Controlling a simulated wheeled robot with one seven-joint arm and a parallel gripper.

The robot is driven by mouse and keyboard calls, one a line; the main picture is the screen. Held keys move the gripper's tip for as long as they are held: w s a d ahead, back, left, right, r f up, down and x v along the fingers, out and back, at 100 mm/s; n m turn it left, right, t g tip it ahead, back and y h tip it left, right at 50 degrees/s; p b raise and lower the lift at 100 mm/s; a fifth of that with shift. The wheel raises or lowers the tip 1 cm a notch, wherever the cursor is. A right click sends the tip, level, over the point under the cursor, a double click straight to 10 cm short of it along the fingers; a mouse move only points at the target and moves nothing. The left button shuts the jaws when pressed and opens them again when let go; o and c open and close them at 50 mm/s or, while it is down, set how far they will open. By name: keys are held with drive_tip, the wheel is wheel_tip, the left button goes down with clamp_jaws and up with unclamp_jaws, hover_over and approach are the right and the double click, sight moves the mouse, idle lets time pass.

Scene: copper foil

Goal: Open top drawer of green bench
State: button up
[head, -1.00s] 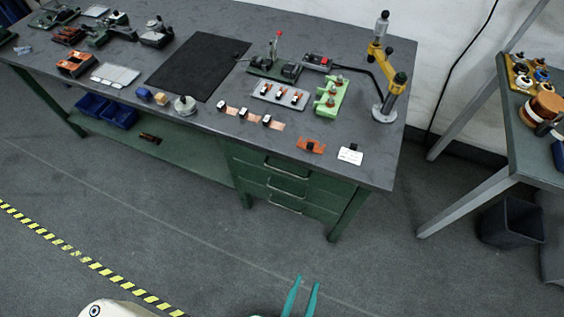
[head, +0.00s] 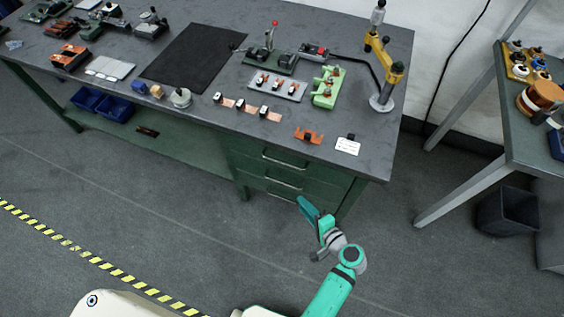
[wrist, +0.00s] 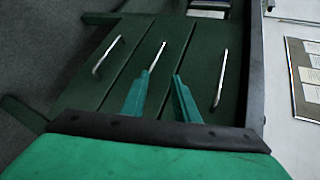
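The green bench (head: 205,85) has a stack of three dark green drawers under the right end of its grey top. The top drawer (head: 262,151) is shut and has a silver bar handle (head: 284,164). In the wrist view the picture is turned sideways, and the top drawer's handle (wrist: 220,80) is the rightmost one, next to the bench-top edge. My gripper (head: 303,202) is in front of the lower drawers. In the wrist view my gripper (wrist: 163,74) is open and empty, its fingers pointing toward the drawer fronts, nearest the middle handle (wrist: 157,57). It appears apart from all handles.
An orange block (head: 308,136) and a white card (head: 348,145) lie on the bench top above the drawers. A black bin (head: 508,212) sits at far right. The floor in front is clear.

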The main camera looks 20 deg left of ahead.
sight(282, 162)
drive_tip(key=w+a+r+n+g+y, duration=0.1)
drive_tip(key=w+a+r+y, duration=0.1)
drive_tip(key=w+r+y, duration=0.5)
drive_tip(key=w+a, duration=0.1)
drive_tip(key=a, duration=0.2)
drive_tip(key=a+r+h, duration=0.1)
drive_tip(key=a, duration=0.2)
drive_tip(key=w+a+h, duration=0.1)
drive_tip(key=a, duration=0.3)
drive_tip(key=shift+w+r, duration=0.35)
drive_tip(key=shift+r, duration=0.05)
clamp_jaws()
